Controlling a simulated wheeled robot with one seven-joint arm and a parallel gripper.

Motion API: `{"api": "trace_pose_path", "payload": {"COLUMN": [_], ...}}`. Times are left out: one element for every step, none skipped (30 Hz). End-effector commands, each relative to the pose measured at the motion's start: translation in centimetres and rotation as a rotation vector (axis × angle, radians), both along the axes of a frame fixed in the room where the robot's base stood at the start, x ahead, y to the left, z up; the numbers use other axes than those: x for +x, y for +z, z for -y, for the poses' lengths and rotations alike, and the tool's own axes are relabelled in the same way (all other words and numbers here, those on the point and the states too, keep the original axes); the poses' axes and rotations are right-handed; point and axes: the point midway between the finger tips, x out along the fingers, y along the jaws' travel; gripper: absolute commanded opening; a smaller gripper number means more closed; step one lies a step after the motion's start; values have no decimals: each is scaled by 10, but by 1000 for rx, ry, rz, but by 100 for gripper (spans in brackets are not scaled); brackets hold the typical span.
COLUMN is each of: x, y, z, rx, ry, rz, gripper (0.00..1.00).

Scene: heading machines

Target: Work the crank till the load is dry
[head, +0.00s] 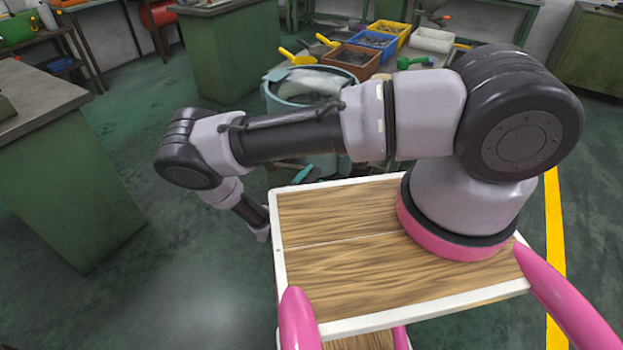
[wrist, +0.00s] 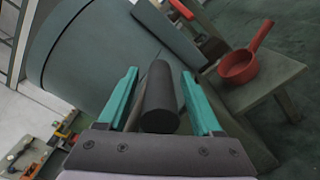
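A dark cylindrical handle (wrist: 160,98), which looks like the crank's grip, stands between the two teal fingers of my gripper (wrist: 159,76) in the wrist view. The fingers are apart, with a gap on each side of the handle. A large grey-teal drum (wrist: 85,60) fills the upper left of the wrist view behind it. In the head view the drum (head: 272,100) stands beyond my arm, with something whitish in its open top; whether it is wet or dry I cannot tell. My arm hides much of the drum's front and the crank there.
In the wrist view a red dipper (wrist: 240,66) lies on a stool (wrist: 262,85) at right.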

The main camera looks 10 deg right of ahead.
Motion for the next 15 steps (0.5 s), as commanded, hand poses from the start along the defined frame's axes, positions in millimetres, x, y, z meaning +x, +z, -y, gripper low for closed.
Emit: {"api": "trace_pose_path", "payload": {"x": [0, 0, 0, 0, 0, -1, -3, -4, -8, -11, -15, -20, -25, -30, -37], "y": [0, 0, 0, 0, 0, 0, 0, 0, 0, 0, 0, 0, 0, 0, 0], "z": [0, 0, 0, 0, 0, -1, -3, -5, -8, -11, -14, -19, -23, -28, -33], "rx": [0, 0, 0, 1, 1, 0, 0, 1, 1, 1, 1, 1, 2, 2, 2], "ry": [0, 0, -1, 0, 0, 1, 1, 1, 1, 2, 4, 3, 3, 4, 4], "rz": [0, 0, 1, 1, 1, 1, 1, 1, 1, 0, 1, 0, 1, 1, 1], "gripper": [67, 67, 67, 67, 67, 67, 67, 67, 67, 67, 67, 67, 67, 67, 67]}}
